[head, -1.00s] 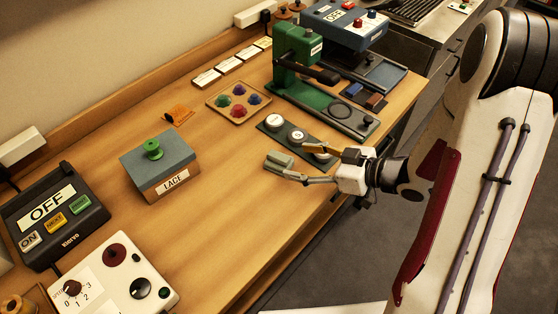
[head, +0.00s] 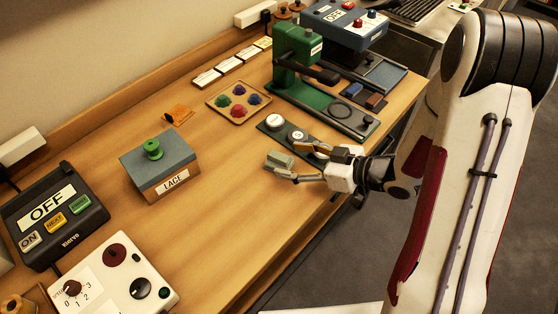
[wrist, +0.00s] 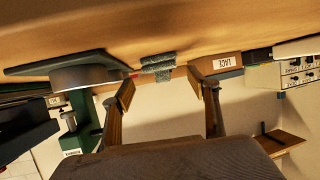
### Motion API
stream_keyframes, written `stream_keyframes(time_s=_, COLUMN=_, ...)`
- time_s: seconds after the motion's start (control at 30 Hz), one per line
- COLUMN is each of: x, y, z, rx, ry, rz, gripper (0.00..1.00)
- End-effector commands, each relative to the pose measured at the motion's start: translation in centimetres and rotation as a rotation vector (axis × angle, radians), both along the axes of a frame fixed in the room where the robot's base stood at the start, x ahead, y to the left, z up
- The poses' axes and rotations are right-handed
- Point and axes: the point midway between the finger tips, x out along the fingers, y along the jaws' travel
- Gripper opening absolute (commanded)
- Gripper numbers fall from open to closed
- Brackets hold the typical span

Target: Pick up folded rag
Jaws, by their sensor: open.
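A grey-green folded cloth (head: 279,160), which looks like the folded rag, lies near the front edge of the wooden table. In the wrist view the rag (wrist: 158,66) shows a woven surface and sits beyond the gap between my fingertips. My gripper (head: 292,163) is open and low over the table, just right of the rag in the head view. In the wrist view both fingers of my gripper (wrist: 160,86) are spread, with nothing between them. I cannot tell whether a finger touches the rag.
A dark plate with round weights (head: 297,135) lies just behind my gripper. The green press (head: 300,75) stands beyond it. The table left of the rag is clear.

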Motion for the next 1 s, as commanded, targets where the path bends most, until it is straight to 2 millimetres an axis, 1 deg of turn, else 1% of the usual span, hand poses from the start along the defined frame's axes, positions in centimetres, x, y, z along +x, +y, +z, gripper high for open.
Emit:
stream_keyframes(time_s=0.27, x=0.4, y=1.0, z=-0.4, rx=0.001, ry=0.001, rz=0.001, gripper=0.59)
stream_keyframes(time_s=0.5, x=1.3, y=3.0, z=-1.1, rx=0.001, ry=0.001, rz=0.003, gripper=0.59)
stream_keyframes(time_s=0.7, x=2.1, y=4.1, z=-1.6, rx=0.0, ry=0.001, rz=0.002, gripper=0.59)
stream_keyframes(time_s=1.0, x=2.3, y=4.4, z=-1.8, rx=0.0, ry=0.0, rz=0.0, gripper=0.59)
